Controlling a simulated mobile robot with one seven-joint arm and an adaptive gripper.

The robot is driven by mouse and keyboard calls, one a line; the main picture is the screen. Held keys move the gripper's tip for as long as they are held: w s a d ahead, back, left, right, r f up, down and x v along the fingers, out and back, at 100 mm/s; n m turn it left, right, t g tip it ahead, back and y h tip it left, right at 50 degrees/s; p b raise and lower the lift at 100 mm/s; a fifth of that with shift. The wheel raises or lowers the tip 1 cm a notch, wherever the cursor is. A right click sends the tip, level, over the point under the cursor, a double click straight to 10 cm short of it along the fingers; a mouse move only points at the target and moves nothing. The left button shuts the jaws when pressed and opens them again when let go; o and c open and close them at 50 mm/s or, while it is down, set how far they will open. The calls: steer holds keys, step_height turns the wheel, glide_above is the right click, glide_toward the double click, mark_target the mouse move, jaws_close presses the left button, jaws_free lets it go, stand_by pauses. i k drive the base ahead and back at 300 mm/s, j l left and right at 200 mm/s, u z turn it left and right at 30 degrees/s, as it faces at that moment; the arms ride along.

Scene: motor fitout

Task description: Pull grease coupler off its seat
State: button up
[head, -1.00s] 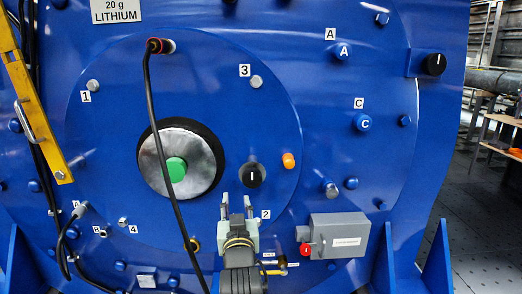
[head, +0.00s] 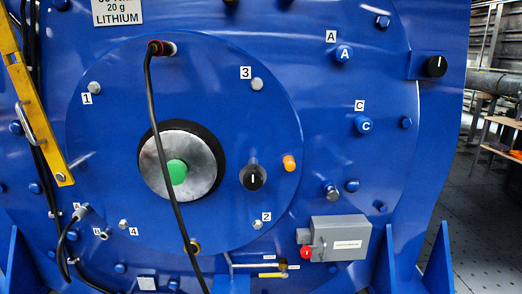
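A coupler with a red collar and a dark body (head: 162,48) sits near the top of the round blue cover, below the lithium sign, on the end of a black hose (head: 165,150). I take it to be the grease coupler. It appears to be on its seat; the seat itself is hidden. The hose runs down across the motor's shaft end and past a yellow ring (head: 192,246) to the bottom edge. My gripper is not in this view.
The shaft end (head: 205,172) has a green centre. A black knob (head: 253,178) and an orange cap (head: 289,163) stick out to its right. A grey box (head: 340,240) with a red knob sits lower right. A yellow bar (head: 35,105) crosses the left.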

mark_target(164, 48)
steer(key=j+z, duration=0.15)
steer(key=z, duration=0.3)
steer(key=j+z, duration=0.15)
steer(key=z, duration=0.3)
steer(key=j+z, duration=0.1)
steer(key=z, duration=0.35)
steer(key=k+j+z, duration=0.85)
steer(key=k+j, duration=0.75)
steer(key=j, duration=0.6)
steer(key=i, duration=0.05)
